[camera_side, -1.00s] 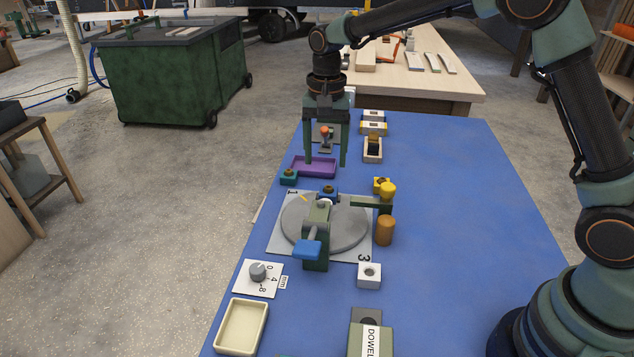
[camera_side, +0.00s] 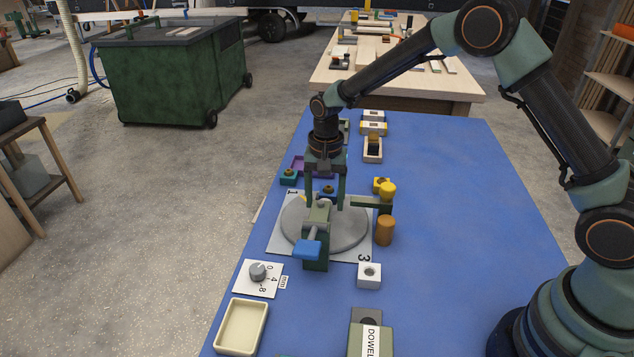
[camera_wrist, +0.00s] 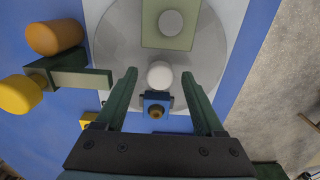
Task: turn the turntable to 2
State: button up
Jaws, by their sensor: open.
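The grey round turntable (camera_side: 350,230) sits on a white plate (camera_side: 280,244) whose corners show the numbers 1 and 3. My gripper (camera_side: 325,207) is open above the far part of the turntable. In the wrist view, my gripper's fingers (camera_wrist: 160,78) are on either side of the white knob, apart from it.
A green arm with a yellow knob (camera_side: 388,190) and an orange cylinder (camera_side: 385,230) stand close at the turntable's right. A purple tray (camera_side: 298,166) and teal block (camera_side: 288,177) lie behind. A white block (camera_side: 369,275) and dial plate (camera_side: 258,277) are in front. The blue table's right is clear.

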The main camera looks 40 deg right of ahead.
grip_shut()
dwell(1.4)
